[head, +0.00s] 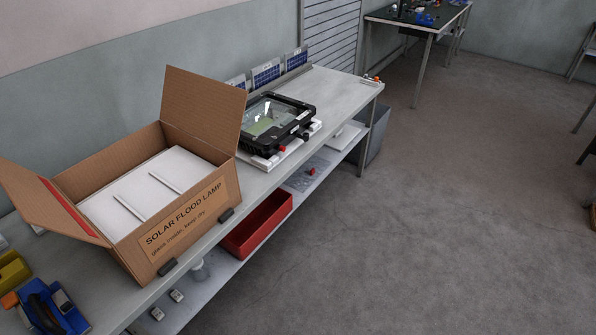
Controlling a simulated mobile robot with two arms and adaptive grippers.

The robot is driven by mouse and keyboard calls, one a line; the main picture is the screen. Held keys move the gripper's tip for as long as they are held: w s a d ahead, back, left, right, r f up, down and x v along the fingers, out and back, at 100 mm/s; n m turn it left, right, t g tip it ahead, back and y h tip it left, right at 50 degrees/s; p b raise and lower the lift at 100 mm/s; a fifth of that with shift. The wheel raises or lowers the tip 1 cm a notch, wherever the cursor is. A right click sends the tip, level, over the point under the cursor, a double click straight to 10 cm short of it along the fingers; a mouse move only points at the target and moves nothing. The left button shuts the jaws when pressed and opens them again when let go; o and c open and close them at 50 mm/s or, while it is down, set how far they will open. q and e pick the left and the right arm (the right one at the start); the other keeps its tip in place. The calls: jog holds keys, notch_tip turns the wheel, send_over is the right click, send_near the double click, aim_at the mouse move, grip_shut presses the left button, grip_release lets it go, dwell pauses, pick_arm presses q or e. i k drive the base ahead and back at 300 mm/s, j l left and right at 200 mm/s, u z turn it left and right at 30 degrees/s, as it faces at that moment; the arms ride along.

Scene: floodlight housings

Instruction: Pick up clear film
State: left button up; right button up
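A black floodlight housing (281,120) lies on a white block on the bench, with its glass face up. The glass (265,119) shows bright reflections and a greenish area below; I cannot tell whether a clear film lies on it. A pale, see-through-looking item (299,180) lies on the lower shelf beside a small red part; it is too small to identify. No clear film can be made out with certainty. Neither of my grippers is in this view.
An open cardboard box (190,220) marked "SOLAR FLOOD LAMP" holds white packing. A red bin (258,226) sits on the lower shelf. A blue tool (53,308) lies at the bottom left.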

aim_at(300, 180)
jog(key=i+l+u, duration=0.15)
jog(key=u, duration=0.35)
jog(key=i+l+u, duration=0.1)
jog(key=u, duration=0.4)
jog(key=i+l+u, duration=0.2)
jog(key=l+u, duration=0.2)
jog(key=l, duration=0.9)
jog(key=l+u, duration=0.35)
jog(key=l, duration=0.9)
